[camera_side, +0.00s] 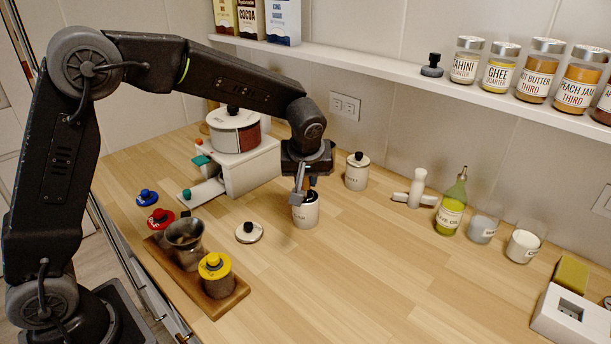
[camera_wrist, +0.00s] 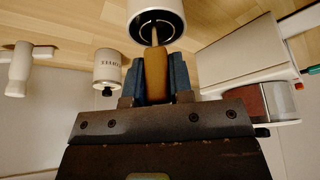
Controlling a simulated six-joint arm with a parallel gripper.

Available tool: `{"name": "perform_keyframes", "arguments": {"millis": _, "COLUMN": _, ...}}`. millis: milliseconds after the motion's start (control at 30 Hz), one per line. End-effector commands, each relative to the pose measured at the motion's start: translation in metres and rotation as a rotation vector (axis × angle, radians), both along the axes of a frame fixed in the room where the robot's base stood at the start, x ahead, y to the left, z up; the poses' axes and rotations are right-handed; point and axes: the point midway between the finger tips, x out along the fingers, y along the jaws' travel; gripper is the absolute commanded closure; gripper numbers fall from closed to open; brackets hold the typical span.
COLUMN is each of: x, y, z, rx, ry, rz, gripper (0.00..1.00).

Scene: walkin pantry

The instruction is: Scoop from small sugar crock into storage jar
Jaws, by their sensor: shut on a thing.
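My gripper (camera_side: 302,186) is shut on the wooden handle of a scoop (camera_wrist: 155,75), right above the crock. The scoop's thin shank reaches into the crock mouth; its bowl is hidden inside. A white lid with a black knob (camera_side: 248,233) lies on the counter left of the crock. On a wooden tray (camera_side: 232,299), a jar with a metal funnel (camera_side: 185,235) stands beside a yellow-lidded jar (camera_side: 215,272).
A lidded white crock (camera_side: 357,172) stands behind the sugar crock. A white appliance (camera_side: 245,165) stands behind left. Red (camera_side: 160,218) and blue (camera_side: 146,197) lids lie near the tray. An oil bottle (camera_side: 451,208) is at right.

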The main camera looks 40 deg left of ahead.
Motion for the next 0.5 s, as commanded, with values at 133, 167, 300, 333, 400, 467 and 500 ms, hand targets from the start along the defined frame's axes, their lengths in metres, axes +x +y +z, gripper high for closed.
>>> {"name": "perform_keyframes", "arguments": {"millis": 133, "x": 0.0001, "y": 0.0000, "z": -0.0009, "rx": 0.000, "ry": 0.000, "rz": 0.000, "gripper": 1.00}}
{"name": "perform_keyframes", "arguments": {"millis": 167, "x": 0.0001, "y": 0.0000, "z": -0.0012, "rx": 0.000, "ry": 0.000, "rz": 0.000, "gripper": 1.00}}
{"name": "perform_keyframes", "arguments": {"millis": 300, "x": 0.0001, "y": 0.0000, "z": -0.0029, "rx": 0.000, "ry": 0.000, "rz": 0.000, "gripper": 1.00}}
{"name": "perform_keyframes", "arguments": {"millis": 333, "x": 0.0002, "y": 0.0000, "z": -0.0032, "rx": 0.000, "ry": 0.000, "rz": 0.000, "gripper": 1.00}}
{"name": "perform_keyframes", "arguments": {"millis": 400, "x": 0.0002, "y": 0.0000, "z": -0.0040, "rx": 0.000, "ry": 0.000, "rz": 0.000, "gripper": 1.00}}
{"name": "perform_keyframes", "arguments": {"millis": 467, "x": 0.0001, "y": 0.0000, "z": -0.0047, "rx": 0.000, "ry": 0.000, "rz": 0.000, "gripper": 1.00}}
{"name": "perform_keyframes", "arguments": {"millis": 500, "x": 0.0001, "y": 0.0000, "z": -0.0052, "rx": 0.000, "ry": 0.000, "rz": 0.000, "gripper": 1.00}}
